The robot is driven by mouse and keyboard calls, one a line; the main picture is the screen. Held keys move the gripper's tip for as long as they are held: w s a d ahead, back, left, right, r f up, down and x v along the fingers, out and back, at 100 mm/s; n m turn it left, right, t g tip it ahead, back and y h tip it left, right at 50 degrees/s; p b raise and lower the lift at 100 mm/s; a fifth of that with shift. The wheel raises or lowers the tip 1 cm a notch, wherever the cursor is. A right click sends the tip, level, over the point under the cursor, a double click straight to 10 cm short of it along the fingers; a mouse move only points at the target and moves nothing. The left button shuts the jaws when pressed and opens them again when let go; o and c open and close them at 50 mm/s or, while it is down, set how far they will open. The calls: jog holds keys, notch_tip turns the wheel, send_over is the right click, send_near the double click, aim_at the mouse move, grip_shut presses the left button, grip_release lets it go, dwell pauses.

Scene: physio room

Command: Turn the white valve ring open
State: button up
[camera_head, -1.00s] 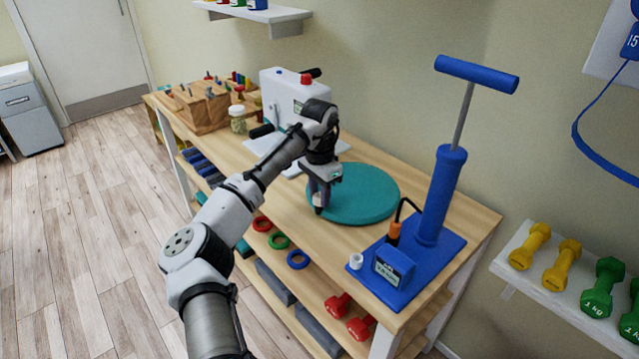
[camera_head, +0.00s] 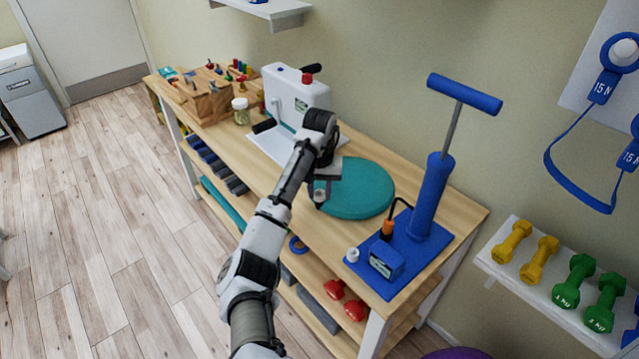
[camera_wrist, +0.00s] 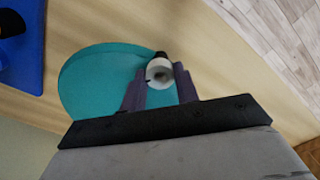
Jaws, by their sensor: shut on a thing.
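A flat round teal cushion (camera_head: 358,190) lies on the wooden bench; it also shows in the wrist view (camera_wrist: 88,82). The white valve ring (camera_wrist: 159,72), with a dark opening in its middle, is at the cushion's edge in the wrist view. A small black part shows just behind it. My gripper (camera_wrist: 160,84) has one dark finger on each side of the ring and is shut on it. In the head view my gripper (camera_head: 320,197) is at the cushion's near left edge, and its wrist hides part of the cushion.
A blue pump (camera_head: 430,195) with a T-handle stands right of the cushion, with a small white piece (camera_head: 352,255) on its base. A white machine (camera_head: 296,97), a jar (camera_head: 241,111) and a wooden block (camera_head: 205,100) stand further back. Bare bench (camera_head: 312,228) lies in front.

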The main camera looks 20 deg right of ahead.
jog(key=shift+n+p, duration=0.35)
jog(key=shift+n, duration=0.15)
jog(key=o, duration=1)
jog(key=shift+f, duration=0.1)
